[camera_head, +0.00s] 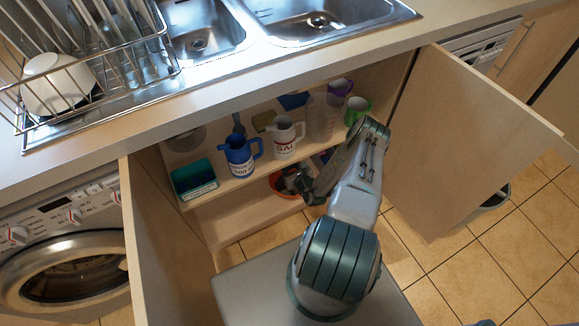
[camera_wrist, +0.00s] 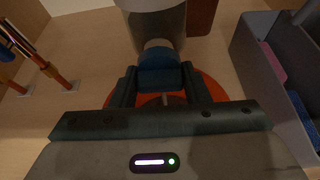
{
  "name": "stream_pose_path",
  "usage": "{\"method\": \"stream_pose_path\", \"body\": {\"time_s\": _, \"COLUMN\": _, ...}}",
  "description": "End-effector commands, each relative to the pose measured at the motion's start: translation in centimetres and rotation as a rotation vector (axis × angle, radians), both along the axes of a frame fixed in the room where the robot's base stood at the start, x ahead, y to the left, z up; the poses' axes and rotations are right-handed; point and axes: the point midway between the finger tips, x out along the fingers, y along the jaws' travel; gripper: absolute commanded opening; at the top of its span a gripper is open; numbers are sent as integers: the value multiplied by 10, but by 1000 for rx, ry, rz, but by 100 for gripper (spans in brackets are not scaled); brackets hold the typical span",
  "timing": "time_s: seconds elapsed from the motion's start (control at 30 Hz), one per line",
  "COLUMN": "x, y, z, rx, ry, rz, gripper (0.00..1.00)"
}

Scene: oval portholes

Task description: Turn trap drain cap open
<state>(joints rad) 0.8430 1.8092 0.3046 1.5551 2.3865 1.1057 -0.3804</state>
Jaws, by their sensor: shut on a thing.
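The trap drain cap (camera_wrist: 158,68) is a dark teal piece under the pale neck of a grey trap body (camera_wrist: 156,20) in the wrist view. My gripper (camera_wrist: 158,84) has one finger on each side of the cap and is shut on it. In the head view my gripper (camera_head: 299,181) is inside the lower part of the open sink cupboard, and the cap cannot be made out there. The cap's thread and how far it is turned are hidden.
An orange bowl (camera_wrist: 208,86) lies beneath the cap. Pipes with copper-coloured ends (camera_wrist: 40,62) are at left and a grey bin (camera_wrist: 262,75) at right. A shelf with a blue jug (camera_head: 240,157) and a white jug (camera_head: 284,138) is above. Cupboard doors (camera_head: 160,240) (camera_head: 460,140) flank my arm.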

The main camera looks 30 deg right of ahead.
Motion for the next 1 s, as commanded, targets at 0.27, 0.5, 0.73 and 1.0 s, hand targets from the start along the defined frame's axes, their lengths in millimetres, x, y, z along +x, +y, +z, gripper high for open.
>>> {"method": "stream_pose_path", "body": {"time_s": 0.27, "x": 0, "y": 0, "z": -1, "rx": -24, "ry": -1, "rz": 0, "gripper": 19}}
{"method": "stream_pose_path", "body": {"time_s": 0.5, "x": 0, "y": 0, "z": -1, "rx": -24, "ry": -1, "rz": 0, "gripper": 19}}
{"method": "stream_pose_path", "body": {"time_s": 0.73, "x": 0, "y": 0, "z": 0, "rx": -23, "ry": -1, "rz": 0, "gripper": 62}}
{"method": "stream_pose_path", "body": {"time_s": 1.0, "x": -7, "y": -1, "z": 3, "rx": -22, "ry": 0, "rz": 1, "gripper": 62}}
